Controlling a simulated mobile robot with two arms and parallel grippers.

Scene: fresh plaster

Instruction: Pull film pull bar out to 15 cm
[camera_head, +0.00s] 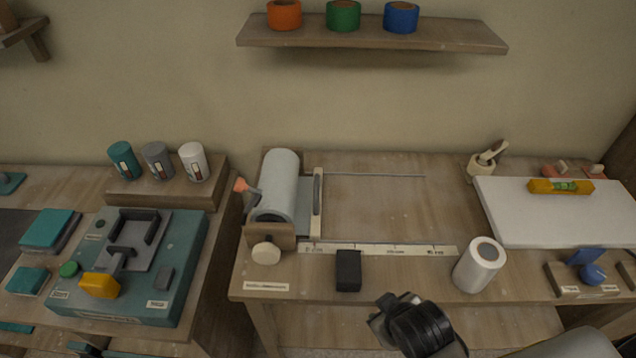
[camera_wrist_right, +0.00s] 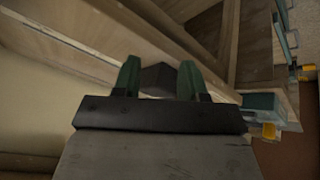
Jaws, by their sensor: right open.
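The film pull bar (camera_head: 317,205) is a narrow pale bar with a dark handle. It stands just right of the big pale film roll (camera_head: 279,180), at the left end of the marked scale strip (camera_head: 378,249). A short grey sheet shows between roll and bar. My right gripper (camera_head: 384,312) is in front of the bench's front edge, to the lower right of the bar and apart from it. In the right wrist view its two green fingers (camera_wrist_right: 158,82) are spread, with a dark block beyond them. My left gripper is not in view.
A black block (camera_head: 348,270) stands near the bench's front edge, between my right gripper and the scale. A white roll (camera_head: 480,265) stands to its right. A thin rod (camera_head: 375,175) runs along the back. The board right of the bar is clear.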

